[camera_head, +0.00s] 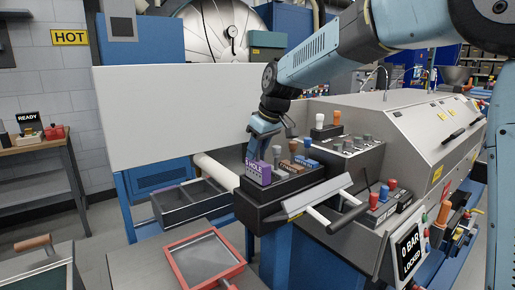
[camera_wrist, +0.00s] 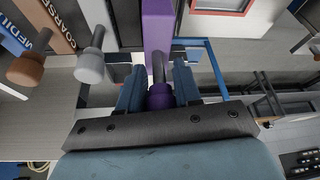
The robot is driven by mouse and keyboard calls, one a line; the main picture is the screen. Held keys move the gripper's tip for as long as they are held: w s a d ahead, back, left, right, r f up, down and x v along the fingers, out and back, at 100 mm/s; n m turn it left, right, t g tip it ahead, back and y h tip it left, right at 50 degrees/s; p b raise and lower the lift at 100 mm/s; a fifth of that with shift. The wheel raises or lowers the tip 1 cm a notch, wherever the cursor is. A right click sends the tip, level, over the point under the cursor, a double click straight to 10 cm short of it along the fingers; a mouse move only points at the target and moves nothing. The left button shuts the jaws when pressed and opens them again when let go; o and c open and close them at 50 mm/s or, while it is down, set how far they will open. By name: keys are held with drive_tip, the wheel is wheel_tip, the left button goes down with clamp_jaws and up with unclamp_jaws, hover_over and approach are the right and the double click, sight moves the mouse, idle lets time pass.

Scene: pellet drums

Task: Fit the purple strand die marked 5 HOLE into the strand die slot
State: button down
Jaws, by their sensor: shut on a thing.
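The purple die (camera_head: 258,172) stands upright at the left end of a dark block (camera_head: 280,190) on the machine, with part of the word HOLE readable on its face. In the wrist view the purple die (camera_wrist: 158,25) has a stem and a purple knob (camera_wrist: 160,97). My gripper (camera_wrist: 158,88) is shut on this knob. In the head view my gripper (camera_head: 262,138) is above and behind the die. I cannot tell whether the die is resting in the block or held just over it, and the strand die slot cannot be made out.
A brown plate (camera_head: 290,168) marked COARSE and a blue plate (camera_head: 306,163) stand close to the right of the die. A grey knob (camera_wrist: 90,66) is near my left finger. A red-framed screen (camera_head: 203,260) lies in front. A display (camera_head: 410,252) reads 0 BAR LOCKED.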

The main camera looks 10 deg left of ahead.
sight(257, 161)
drive_tip(key=shift+f, duration=2.2)
drive_tip(key=c, duration=0.7)
unclamp_jaws()
drive_tip(key=shift+f, duration=0.1)
drive_tip(key=v, duration=1.4)
